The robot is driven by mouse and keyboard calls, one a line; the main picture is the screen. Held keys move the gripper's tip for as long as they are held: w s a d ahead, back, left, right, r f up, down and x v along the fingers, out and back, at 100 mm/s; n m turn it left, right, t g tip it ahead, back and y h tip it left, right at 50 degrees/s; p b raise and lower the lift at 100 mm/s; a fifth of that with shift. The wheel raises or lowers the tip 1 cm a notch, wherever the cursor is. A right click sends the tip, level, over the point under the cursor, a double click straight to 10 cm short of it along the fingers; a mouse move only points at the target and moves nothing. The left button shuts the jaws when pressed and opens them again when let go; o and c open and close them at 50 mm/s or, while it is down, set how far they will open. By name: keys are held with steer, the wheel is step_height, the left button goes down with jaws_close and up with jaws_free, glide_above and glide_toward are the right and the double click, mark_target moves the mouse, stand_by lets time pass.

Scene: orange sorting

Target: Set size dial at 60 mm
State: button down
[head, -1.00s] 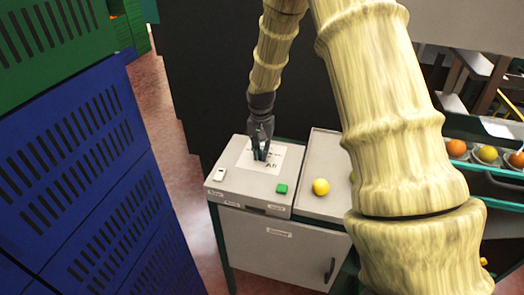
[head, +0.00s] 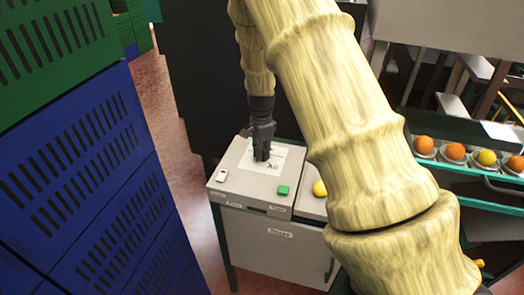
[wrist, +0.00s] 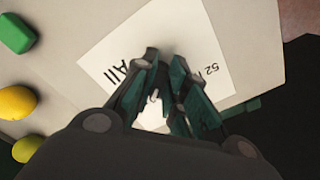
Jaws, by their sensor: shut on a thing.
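The size dial's white card (head: 248,158) lies on top of a light grey cabinet (head: 236,181). In the wrist view the card (wrist: 112,48) shows the marks "All" and "52"; a 60 mm mark is not readable. My gripper (head: 262,157) points down over the middle of the card. In the wrist view its two dark green fingers (wrist: 165,62) are close together around a small pale part, apparently the dial knob (wrist: 153,100). The fingers hide most of the knob, so its pointing direction cannot be told.
Blue crates (head: 75,170) stand at left. Oranges (head: 455,151) sit in cups at right.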

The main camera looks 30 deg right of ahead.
steer(key=shift+w+r+m, duration=0.1)
steer(key=shift+w+m, duration=0.05)
steer(key=shift+m, duration=0.75)
steer(key=c, duration=1.4)
jaws_free()
steer(key=shift+c, duration=0.2)
step_height(320, 180, up, 12)
steer(key=shift+d, duration=0.15)
